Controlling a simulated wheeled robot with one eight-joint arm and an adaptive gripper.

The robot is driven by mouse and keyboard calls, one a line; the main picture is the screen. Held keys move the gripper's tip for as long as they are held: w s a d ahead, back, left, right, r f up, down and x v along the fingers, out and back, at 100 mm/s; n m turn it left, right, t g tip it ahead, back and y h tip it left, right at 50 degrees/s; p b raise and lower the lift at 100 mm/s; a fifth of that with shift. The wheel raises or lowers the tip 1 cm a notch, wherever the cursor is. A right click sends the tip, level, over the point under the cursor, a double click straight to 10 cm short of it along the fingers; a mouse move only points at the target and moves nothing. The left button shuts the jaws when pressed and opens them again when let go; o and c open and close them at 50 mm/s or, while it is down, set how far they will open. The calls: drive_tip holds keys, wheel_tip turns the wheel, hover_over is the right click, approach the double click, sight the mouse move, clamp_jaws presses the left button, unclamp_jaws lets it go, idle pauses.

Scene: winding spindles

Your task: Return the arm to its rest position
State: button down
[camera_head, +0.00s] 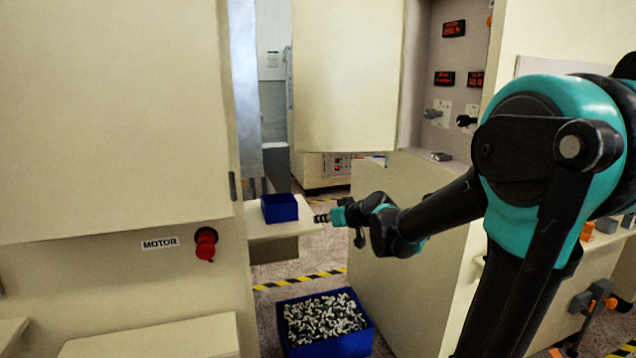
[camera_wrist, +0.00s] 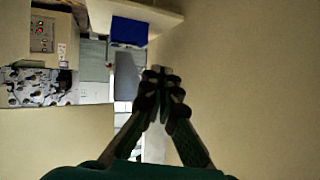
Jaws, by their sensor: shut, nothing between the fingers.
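My arm, black and teal, reaches in from the right in the head view. My gripper (camera_head: 322,218) is at its end, pointing left, near the right end of a cream shelf (camera_head: 288,229). In the wrist view my gripper (camera_wrist: 160,72) has its two fingers together with nothing between them. A small blue bin (camera_head: 279,208) stands on the shelf, to the left of the fingertips and apart from them. The blue bin also shows in the wrist view (camera_wrist: 128,31).
A larger blue crate (camera_head: 371,338) full of small metal parts stands on the floor below the gripper. A cream cabinet with a red motor knob (camera_head: 206,244) is at left. A cream machine panel (camera_head: 400,262) lies close behind my forearm. Striped floor tape (camera_head: 300,281) runs between.

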drive_tip(key=s+d+f+m+g+h, duration=0.3)
drive_tip(key=s+d+f, duration=0.6)
drive_tip(key=s, duration=0.4)
drive_tip(key=s+d+f+m+g+h, duration=0.2)
drive_tip(key=s+d+f+h, duration=0.3)
drive_tip(key=s+d+f, duration=0.4)
drive_tip(key=s+f+m, duration=0.1)
drive_tip(key=s, duration=0.3)
drive_tip(key=shift+s+d+f+g, duration=0.2)
drive_tip(key=shift+s+f+g, duration=0.05)
drive_tip(key=shift+f+g, duration=0.15)
